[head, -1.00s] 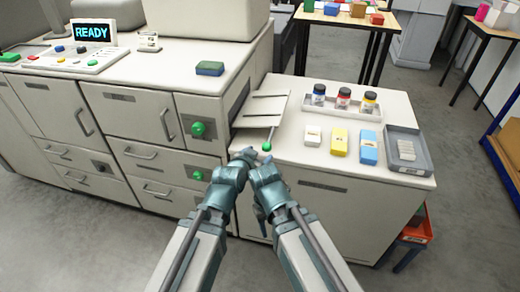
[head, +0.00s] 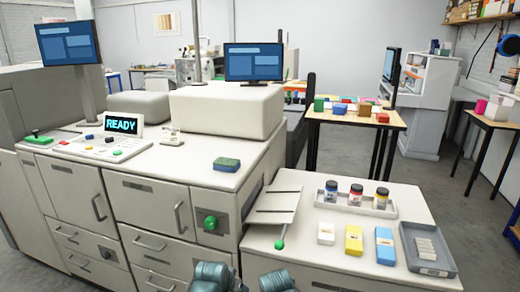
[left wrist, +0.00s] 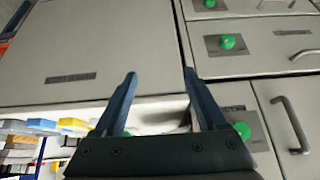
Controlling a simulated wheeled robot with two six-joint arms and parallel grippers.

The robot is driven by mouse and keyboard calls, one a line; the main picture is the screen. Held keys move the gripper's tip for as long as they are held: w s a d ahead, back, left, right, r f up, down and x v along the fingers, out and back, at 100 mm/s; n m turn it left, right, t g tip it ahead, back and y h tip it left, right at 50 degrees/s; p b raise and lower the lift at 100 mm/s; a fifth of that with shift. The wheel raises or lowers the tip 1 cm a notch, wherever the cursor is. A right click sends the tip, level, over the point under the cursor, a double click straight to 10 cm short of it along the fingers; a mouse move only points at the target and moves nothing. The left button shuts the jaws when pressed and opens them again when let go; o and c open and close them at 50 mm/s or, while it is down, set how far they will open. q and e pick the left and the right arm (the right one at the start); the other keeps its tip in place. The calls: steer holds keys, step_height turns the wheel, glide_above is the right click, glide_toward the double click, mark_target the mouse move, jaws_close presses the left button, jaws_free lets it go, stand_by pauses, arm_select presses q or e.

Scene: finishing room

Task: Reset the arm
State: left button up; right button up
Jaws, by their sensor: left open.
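My left gripper (left wrist: 160,74) shows in the left wrist view. Its two dark fingers are apart with nothing between them, in front of the pale cabinet fronts (left wrist: 90,45). In the head view only teal parts of my two arms show at the bottom edge, left and right of each other. The fingers of both grippers are out of the head view. My right gripper is not seen in either view.
The low counter (head: 330,262) is close ahead, with a sloping plate (head: 274,204), a green-tipped lever (head: 280,244), a bottle tray (head: 340,203), several small boxes and a grey tray (head: 432,268). The machine (head: 150,170) stands left. Floor (head: 470,205) is open at the right.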

arm_select(q)
steer(key=s+a+f+n+g+y, duration=0.25)
steer(key=s+a+g, duration=0.25)
steer(key=s+a, duration=0.4)
steer(key=s+d+r+m+p, duration=0.1)
steer(key=s+d+r+p, duration=0.1)
steer(key=d, duration=0.3)
steer(key=s+d+r+m+g+p, duration=0.1)
steer(key=s+d+r+m+p, duration=0.1)
steer(key=s+d+r+p, duration=0.1)
steer(key=d+r+p, duration=0.1)
steer(key=d, duration=0.1)
steer(key=shift+s+d+p, duration=0.3)
steer(key=shift+d+p, duration=0.05)
